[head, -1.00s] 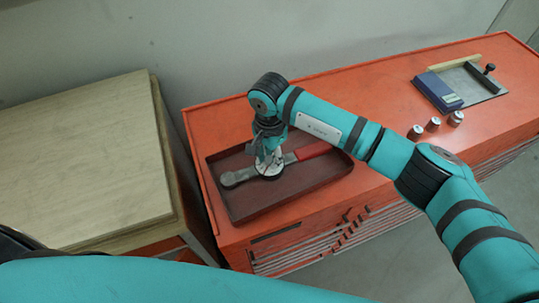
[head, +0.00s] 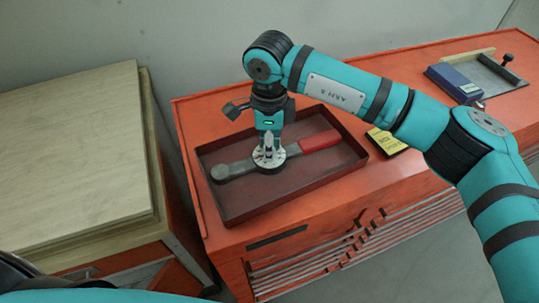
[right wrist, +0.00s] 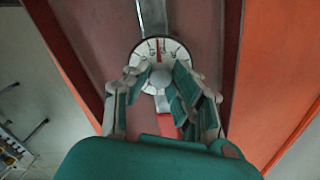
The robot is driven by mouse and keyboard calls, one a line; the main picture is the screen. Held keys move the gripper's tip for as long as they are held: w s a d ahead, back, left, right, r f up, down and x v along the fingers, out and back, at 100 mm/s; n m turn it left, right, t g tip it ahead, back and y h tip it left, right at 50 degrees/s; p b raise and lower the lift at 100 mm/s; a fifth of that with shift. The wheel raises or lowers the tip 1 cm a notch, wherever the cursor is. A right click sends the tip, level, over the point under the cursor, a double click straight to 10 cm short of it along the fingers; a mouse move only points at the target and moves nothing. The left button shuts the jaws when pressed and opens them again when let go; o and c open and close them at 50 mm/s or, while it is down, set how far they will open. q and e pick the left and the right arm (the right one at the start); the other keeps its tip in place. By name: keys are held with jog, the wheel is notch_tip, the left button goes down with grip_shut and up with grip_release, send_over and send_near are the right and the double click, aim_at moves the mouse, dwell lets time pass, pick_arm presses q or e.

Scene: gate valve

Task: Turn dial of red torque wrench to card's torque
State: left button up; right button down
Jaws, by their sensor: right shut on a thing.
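The torque wrench lies in a tray, its red handle (head: 320,141) to the right and its grey head (head: 221,172) to the left. Its round white dial (head: 280,158) also shows in the right wrist view (right wrist: 146,52), with dark marks and a red line near the top; the numbers are too small to read. My right gripper (head: 268,152) points down over the dial, its fingers (right wrist: 161,90) closed around the dial's middle, which they partly hide. A black and yellow card (head: 387,141) lies right of the tray; its text is not legible. My left gripper is out of view.
The dark red tray (head: 240,213) sits on the orange cabinet (head: 187,118). A blue box (head: 454,83) and a grey plate with a black knob (head: 507,58) are at the far right. A wooden-topped bench (head: 70,160) stands at the left, across a gap.

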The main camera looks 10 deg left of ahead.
jog(key=m+b, duration=0.4)
jog(key=shift+f+m+b, duration=0.2)
jog(key=shift+m+b, duration=0.1)
jog(key=shift+b, duration=0.1)
jog(key=shift+r+m+b, duration=0.2)
jog(key=shift+m+b, duration=1.3)
jog(key=shift+m, duration=0.4)
jog(key=c, duration=1.1)
grip_release()
notch_tip(320, 180, up, 12)
jog(key=shift+r, duration=0.1)
